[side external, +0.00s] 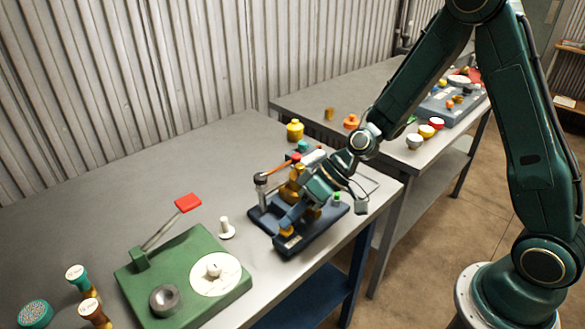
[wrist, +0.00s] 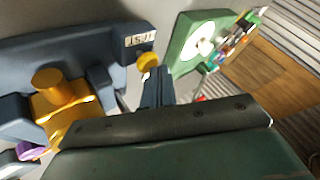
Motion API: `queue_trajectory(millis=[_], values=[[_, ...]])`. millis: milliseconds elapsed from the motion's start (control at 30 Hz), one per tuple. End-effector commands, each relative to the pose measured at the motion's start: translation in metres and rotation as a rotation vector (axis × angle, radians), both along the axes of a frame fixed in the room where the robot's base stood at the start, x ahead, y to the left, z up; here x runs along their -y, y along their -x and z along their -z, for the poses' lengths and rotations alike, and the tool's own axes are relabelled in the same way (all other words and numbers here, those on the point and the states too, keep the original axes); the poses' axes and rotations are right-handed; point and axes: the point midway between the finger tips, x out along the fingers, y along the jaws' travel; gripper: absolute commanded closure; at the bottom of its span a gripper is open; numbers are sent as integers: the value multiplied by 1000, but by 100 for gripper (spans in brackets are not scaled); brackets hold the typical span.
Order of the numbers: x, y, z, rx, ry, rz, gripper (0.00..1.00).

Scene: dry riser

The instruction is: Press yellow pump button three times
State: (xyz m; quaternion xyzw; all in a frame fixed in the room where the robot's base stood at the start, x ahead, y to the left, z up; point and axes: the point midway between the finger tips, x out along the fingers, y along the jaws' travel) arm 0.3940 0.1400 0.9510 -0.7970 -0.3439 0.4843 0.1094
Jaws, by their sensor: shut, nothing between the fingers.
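A dark blue rig base (side external: 312,235) stands on the grey table, with an orange-yellow pump body (wrist: 62,105) mounted on it. A round yellow button (wrist: 148,61) sits at the base's end beside a small label reading TEST (wrist: 139,40). In the side view the button (side external: 286,231) shows small at the base's near left end. My gripper (wrist: 157,82) is shut and empty, pointing down close to the button. Its fingertips appear just beside or over the button; contact cannot be told. My gripper (side external: 290,217) partly covers the rig in the side view.
A green panel (side external: 185,275) with a white dial and red-ended lever stands left of the rig. A white peg (side external: 226,229) stands between them. A yellow bottle (side external: 295,130) stands behind. Several coloured knobs and caps lie around. The table's back left is clear.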

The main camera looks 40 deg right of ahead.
Motion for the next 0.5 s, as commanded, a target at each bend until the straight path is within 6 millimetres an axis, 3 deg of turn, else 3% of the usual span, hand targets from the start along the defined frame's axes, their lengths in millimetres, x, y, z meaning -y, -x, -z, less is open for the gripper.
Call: queue_trajectory(millis=[500], values=[[0,0,-18,0,1,1,100]])
